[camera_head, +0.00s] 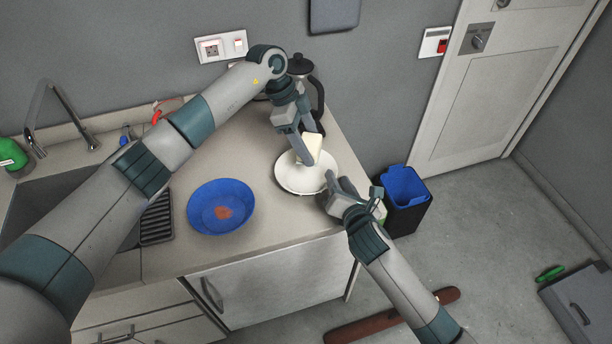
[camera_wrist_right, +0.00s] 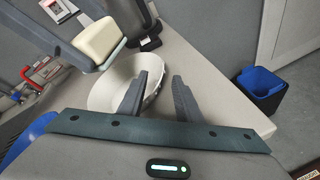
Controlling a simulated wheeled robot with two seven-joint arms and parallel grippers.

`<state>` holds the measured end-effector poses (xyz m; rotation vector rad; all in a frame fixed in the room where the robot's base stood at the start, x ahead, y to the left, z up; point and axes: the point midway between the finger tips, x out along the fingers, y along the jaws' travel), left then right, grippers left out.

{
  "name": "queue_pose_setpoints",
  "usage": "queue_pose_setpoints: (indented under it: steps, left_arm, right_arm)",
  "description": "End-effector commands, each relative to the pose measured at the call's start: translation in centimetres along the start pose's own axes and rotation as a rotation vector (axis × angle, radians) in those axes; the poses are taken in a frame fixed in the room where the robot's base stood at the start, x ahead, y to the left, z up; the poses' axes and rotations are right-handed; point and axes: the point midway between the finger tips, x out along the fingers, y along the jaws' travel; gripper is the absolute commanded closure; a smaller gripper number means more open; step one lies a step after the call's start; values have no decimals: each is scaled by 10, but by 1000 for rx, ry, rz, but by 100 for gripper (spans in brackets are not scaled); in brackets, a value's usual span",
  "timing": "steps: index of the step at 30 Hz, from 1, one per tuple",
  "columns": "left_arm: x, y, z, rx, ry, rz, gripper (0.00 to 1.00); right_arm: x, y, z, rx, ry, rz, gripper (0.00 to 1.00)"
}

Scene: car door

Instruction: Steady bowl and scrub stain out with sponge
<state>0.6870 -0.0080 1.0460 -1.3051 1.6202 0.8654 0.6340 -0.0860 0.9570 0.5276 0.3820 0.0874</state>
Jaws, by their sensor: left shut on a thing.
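My left gripper (camera_head: 308,143) is shut on a cream sponge (camera_head: 313,148), holding it over the far part of a white bowl (camera_head: 299,182). The sponge also shows in the right wrist view (camera_wrist_right: 97,40). I cannot tell whether it touches the bowl. My right gripper (camera_head: 330,183) is open at the bowl's right side. In the right wrist view, one finger overlaps the white bowl (camera_wrist_right: 108,88) and the other is outside its rim. A blue bowl (camera_head: 206,220) with a reddish-brown stain (camera_head: 223,212) inside stands on the counter to the left.
A sink (camera_head: 30,215) with a tap (camera_head: 60,110) and a green bottle (camera_head: 11,154) are at the left. A dark kettle (camera_head: 303,68) stands behind my left gripper. A blue-lined bin (camera_head: 405,188) stands on the floor right of the counter edge. The counter between the bowls is clear.

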Motion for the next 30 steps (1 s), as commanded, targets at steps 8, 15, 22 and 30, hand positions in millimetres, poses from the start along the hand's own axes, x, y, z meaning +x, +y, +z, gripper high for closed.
queue_pose_setpoints:
  steps: [8,15,22,30]
  left_arm:
    - [0,0,0,0,0,0,57]
    - [0,0,0,0,0,0,57]
    - [0,0,0,0,0,0,57]
    - [0,0,0,0,0,0,57]
  right_arm:
    - [-48,-1,-1,-1,2,-1,69]
    - [-65,0,-1,-1,2,-1,69]
    - [-66,0,-1,-1,2,-2,69]
    - [-66,0,-1,0,2,-1,69]
